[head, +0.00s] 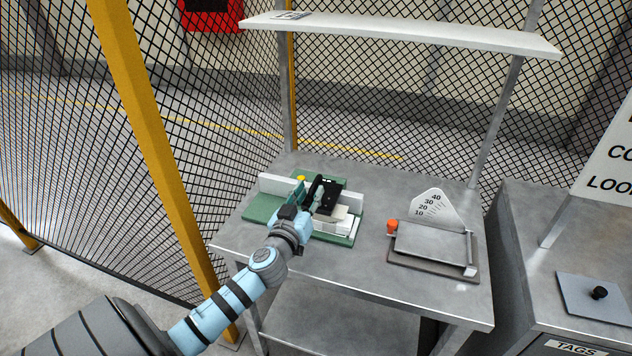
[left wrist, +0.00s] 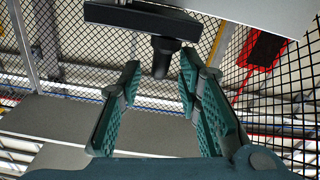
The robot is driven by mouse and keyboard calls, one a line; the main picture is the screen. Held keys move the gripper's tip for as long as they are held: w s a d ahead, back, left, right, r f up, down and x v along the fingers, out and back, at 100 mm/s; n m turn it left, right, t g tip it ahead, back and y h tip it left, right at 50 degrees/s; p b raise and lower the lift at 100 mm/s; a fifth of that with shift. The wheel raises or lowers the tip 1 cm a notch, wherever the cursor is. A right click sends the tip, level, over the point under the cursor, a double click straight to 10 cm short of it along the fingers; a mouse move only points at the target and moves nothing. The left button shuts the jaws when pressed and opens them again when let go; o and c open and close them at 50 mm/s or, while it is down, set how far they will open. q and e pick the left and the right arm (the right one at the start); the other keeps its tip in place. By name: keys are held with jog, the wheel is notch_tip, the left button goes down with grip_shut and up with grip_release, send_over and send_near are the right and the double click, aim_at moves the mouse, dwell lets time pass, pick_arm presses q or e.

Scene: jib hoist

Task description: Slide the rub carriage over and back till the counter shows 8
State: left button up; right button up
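The rub rig stands on a green base (head: 262,208) on the grey metal table, with a pale rail and a black carriage plate (head: 330,192) on it. My left gripper (head: 309,195) reaches over the rig from the front left. In the left wrist view its teal fingers (left wrist: 158,85) are apart, with a black knob (left wrist: 162,55) under a dark bar (left wrist: 140,20) at their tips. A gap shows on each side of the knob. No counter digits can be read; the arm hides part of the rig. My right gripper is not in view.
A tester with a numbered scale (head: 437,206), a flat plate and an orange knob (head: 392,227) stands right of the rig. A white shelf (head: 400,33) hangs above the table. Mesh fencing and a yellow post (head: 150,130) stand behind and left. The table's front right is clear.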

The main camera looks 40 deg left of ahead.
pick_arm(q)
jog(key=shift+x, duration=2.25)
grip_shut()
